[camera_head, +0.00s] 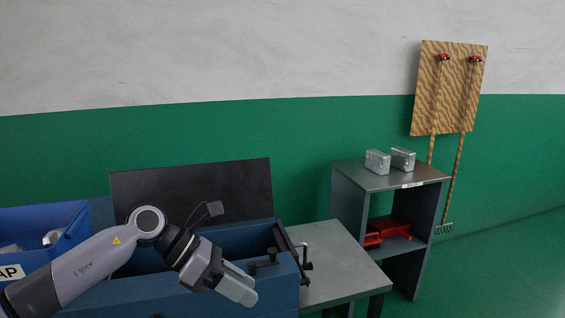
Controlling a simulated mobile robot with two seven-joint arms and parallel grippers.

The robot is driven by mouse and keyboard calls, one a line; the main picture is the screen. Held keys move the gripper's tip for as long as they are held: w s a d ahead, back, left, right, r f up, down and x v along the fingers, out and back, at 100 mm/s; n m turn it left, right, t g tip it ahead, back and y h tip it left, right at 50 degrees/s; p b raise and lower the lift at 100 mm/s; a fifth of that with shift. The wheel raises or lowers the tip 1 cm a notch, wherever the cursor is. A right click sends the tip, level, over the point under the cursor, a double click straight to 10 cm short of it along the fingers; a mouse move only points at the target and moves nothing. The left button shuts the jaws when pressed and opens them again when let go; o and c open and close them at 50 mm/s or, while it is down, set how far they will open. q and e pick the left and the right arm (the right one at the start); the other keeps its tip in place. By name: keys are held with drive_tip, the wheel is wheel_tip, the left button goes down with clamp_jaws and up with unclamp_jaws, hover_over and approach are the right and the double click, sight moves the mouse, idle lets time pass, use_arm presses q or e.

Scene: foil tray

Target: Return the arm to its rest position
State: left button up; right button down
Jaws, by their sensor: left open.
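My left arm comes in from the lower left, bent at the elbow. Its left gripper (241,290) points down and to the right, in front of the blue box-like bench (180,300) at its right part. I see nothing held between its fingers. The gripper and forearm cover part of the bench front and its inside. My right arm and gripper are not in view.
A blue bin (80,212) stands at left. A dark panel (190,190) rises behind the bench. A grey table (335,262) is to the right, mostly clear. A shelf unit (395,180) bears two silver boxes (377,162) and holds a red object (392,229).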

use_arm(q)
drive_tip(key=s+d+n+t+h, duration=0.6)
drive_tip(key=n+h, duration=0.3)
drive_tip(key=n, duration=0.4)
drive_tip(key=a+f+n+t+y, duration=0.5)
drive_tip(key=f+n+t+y, duration=0.1)
drive_tip(key=n, duration=0.6)
drive_tip(key=a+f+n+t+y, duration=0.5)
drive_tip(key=f+n, duration=0.2)
drive_tip(key=n, duration=0.5)
drive_tip(key=s+a+f+n+g+y, duration=0.3)
drive_tip(key=s+a+f+n, duration=0.1)
drive_tip(key=s+f, duration=0.3)
drive_tip(key=s+a+f+n+g+y, duration=0.3)
drive_tip(key=s+a+f+n, duration=0.2)
drive_tip(key=s+f+n, duration=0.1)
drive_tip(key=s+f, duration=0.1)
drive_tip(key=s, duration=0.1)
drive_tip(key=shift+s+f+n, duration=0.3)
drive_tip(key=shift+s, duration=0.1)
